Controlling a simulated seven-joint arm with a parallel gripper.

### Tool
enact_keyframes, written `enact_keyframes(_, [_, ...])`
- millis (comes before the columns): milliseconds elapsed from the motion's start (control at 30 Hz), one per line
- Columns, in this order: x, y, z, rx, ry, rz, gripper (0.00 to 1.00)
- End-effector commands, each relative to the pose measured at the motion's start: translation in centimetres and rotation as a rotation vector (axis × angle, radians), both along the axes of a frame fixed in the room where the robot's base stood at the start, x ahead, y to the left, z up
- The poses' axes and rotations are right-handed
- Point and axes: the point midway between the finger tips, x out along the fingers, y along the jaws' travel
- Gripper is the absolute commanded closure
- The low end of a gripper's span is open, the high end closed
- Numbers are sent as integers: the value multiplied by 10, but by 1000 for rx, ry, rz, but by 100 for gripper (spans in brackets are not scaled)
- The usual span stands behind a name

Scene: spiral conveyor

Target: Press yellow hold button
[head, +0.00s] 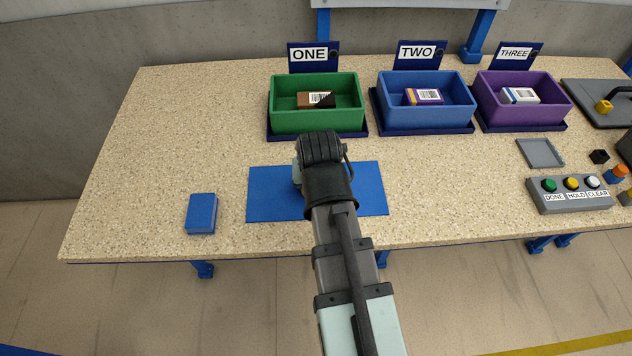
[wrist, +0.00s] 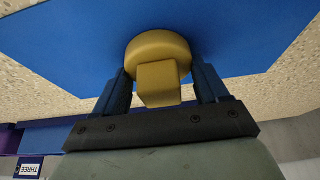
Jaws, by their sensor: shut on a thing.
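The yellow hold button (head: 571,182) sits in the middle of a grey control box (head: 575,206) at the right of the table, above the label HOLD. A green button (head: 549,185) is on its left and a white one (head: 593,181) on its right. My gripper (wrist: 160,82) is over the blue mat, far to the left of the box. It is shut on a yellow round piece with a square stem (wrist: 157,47). I cannot tell whether this piece touches the mat. In the head view my arm hides the fingertips and the piece.
The blue mat (head: 267,194) lies at mid table, with a blue block (head: 201,213) to its left. Green (head: 316,119), blue (head: 428,114) and purple (head: 526,109) bins, each holding a box, stand behind. A grey tray (head: 541,153) lies behind the control box.

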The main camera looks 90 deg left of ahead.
Motion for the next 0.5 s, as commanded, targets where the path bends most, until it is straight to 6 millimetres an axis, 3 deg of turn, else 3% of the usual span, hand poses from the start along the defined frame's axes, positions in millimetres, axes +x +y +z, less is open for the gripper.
enact_keyframes(133, [0,0,0,1,0,0,66])
enact_keyframes(500, [0,1,13,2,0,0,66])
